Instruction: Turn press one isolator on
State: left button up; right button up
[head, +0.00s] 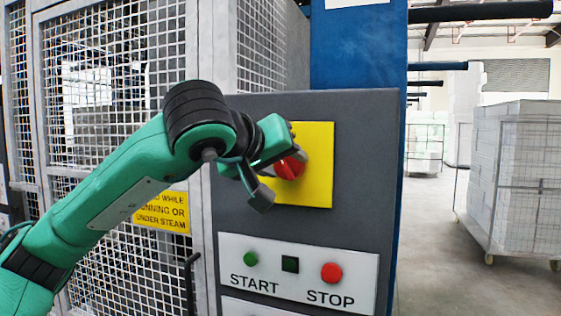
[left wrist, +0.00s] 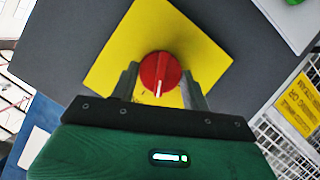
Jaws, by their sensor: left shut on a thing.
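The isolator is a red rotary knob (head: 289,167) on a yellow square plate (head: 318,150), mounted on the dark grey control panel (head: 350,225). My left gripper (head: 285,160) reaches it from the left, and its jaws are shut on the knob. In the left wrist view the red knob (left wrist: 160,72) sits between the two grey fingers (left wrist: 160,85), with the yellow plate (left wrist: 205,58) behind it. A pale mark on the knob points toward the gripper body there. Part of the plate is hidden by my arm in the head view. My right gripper is not in view.
Below the isolator, a white strip (head: 290,285) carries a green START button (head: 250,259), a small dark square (head: 290,264) and a red STOP button (head: 332,273). A mesh guard (head: 110,90) stands at left. A wheeled cage (head: 515,180) of white blocks stands at right beyond open floor.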

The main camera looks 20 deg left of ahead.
pick_arm(q)
jog(key=shift+d+r+m+y, duration=0.1)
jog(key=shift+d+m+y, duration=0.05)
jog(key=shift+m+y, duration=0.9)
jog(key=shift+m, duration=0.75)
jog(key=shift+d+y, duration=0.1)
jog(key=shift+y, duration=0.25)
jog(key=o, duration=1)
jog(key=shift+w, duration=0.1)
jog(key=shift+s, duration=0.5)
jog(key=b+v, duration=0.3)
jog(key=v, duration=0.9)
jog(key=shift+s+r+b, duration=0.3)
jog(key=shift+s, duration=0.05)
